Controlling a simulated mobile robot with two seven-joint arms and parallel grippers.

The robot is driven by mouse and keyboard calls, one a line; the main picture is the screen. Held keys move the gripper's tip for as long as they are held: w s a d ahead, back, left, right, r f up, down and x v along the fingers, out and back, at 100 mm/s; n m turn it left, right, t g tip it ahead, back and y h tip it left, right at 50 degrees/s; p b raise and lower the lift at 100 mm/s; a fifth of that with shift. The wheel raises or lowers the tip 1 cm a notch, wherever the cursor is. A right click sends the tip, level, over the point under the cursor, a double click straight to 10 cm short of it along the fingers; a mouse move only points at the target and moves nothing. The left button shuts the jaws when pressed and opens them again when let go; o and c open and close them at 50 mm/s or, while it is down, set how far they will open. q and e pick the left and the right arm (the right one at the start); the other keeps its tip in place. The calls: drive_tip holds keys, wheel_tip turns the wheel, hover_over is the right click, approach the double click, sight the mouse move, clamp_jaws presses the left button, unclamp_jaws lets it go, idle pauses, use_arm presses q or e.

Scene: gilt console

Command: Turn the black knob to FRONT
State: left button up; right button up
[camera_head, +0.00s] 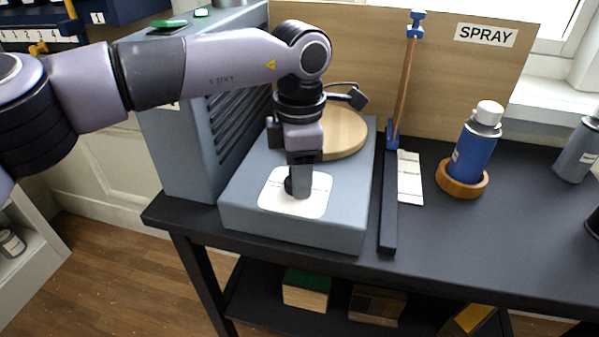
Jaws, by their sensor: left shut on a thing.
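The black knob (289,186) sits on a white plate (314,203) on the top of a low grey box (340,226). Most of the knob is hidden behind my gripper, and I cannot read any marks around it. My left gripper (299,190) points straight down over the white plate and is shut on the knob. My right gripper is not in the view.
A round wooden disc (345,135) lies behind my gripper. A tall grey vented cabinet (185,140) stands left. To the right are a blue-ended upright rod (402,95), a blue spray can (474,150) in a wooden ring (462,187), and bare dark tabletop (500,235).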

use_arm(q)
drive_tip(key=n+b, duration=0.1)
drive_tip(key=n, duration=0.3)
drive_tip(key=shift+w, duration=0.1)
drive_tip(key=n, duration=0.4)
drive_tip(key=shift+a+b, duration=0.1)
drive_tip(key=shift+b, duration=0.25)
drive_tip(key=n+b, duration=0.1)
drive_tip(key=n, duration=0.4)
drive_tip(key=shift+w+a, duration=0.1)
drive_tip(key=shift+n+b, duration=0.3)
drive_tip(key=shift+n, duration=1.3)
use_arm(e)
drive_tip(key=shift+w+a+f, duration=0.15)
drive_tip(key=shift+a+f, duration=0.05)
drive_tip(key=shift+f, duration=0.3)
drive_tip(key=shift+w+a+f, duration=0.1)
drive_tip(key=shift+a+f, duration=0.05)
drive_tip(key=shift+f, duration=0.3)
use_arm(q)
drive_tip(key=shift+a, duration=0.1)
drive_tip(key=shift+r, duration=0.1)
drive_tip(key=o, duration=1.1)
drive_tip(key=shift+c, duration=0.2)
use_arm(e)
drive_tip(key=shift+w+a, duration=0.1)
use_arm(q)
drive_tip(key=shift+r, duration=3.55)
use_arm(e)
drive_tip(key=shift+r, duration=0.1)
